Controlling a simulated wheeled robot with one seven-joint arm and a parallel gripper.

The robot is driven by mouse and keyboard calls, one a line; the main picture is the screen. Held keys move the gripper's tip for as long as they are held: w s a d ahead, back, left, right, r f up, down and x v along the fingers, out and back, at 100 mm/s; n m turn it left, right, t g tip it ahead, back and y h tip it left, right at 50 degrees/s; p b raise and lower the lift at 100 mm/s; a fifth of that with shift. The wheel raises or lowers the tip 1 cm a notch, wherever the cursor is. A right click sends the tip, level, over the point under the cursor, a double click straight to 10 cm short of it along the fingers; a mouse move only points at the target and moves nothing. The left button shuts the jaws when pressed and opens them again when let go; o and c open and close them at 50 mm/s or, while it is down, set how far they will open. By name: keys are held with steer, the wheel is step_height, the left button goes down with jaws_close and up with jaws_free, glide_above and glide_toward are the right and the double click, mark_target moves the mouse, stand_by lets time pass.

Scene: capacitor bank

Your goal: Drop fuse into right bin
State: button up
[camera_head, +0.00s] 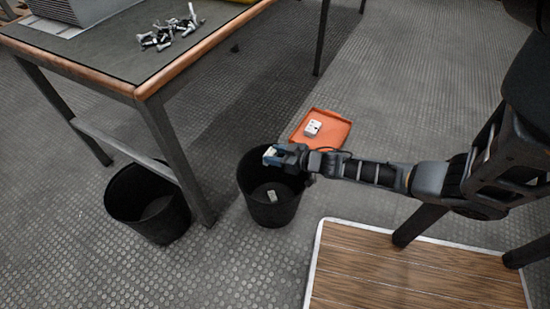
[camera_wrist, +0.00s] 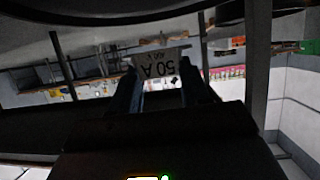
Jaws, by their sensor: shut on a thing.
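My gripper (camera_head: 272,157) is over the opening of the right bin (camera_head: 270,217), a round black bin on the floor. It is shut on a whitish fuse (camera_head: 269,152). In the wrist view the fuse (camera_wrist: 158,67) shows between the fingers, with "50 A" printed on it upside down. A small pale block (camera_head: 271,195), perhaps another fuse, lies at the bottom of the right bin. My arm reaches in from the right.
A second black bin (camera_head: 158,230) stands to the left by the table leg. The table (camera_head: 100,60) carries a pile of metal bolts (camera_head: 168,37). An orange tray (camera_head: 337,133) with a white block (camera_head: 312,128) lies behind the right bin. A wooden platform (camera_head: 400,275) is at front right.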

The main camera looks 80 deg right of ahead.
step_height(320, 180, down, 6)
steer(key=b, duration=0.4)
steer(key=shift+r+b, duration=0.2)
steer(key=shift+b, duration=0.1)
steer(key=o, duration=1.2)
steer(key=shift+p+v, duration=1.4)
steer(key=shift+v, duration=2.55)
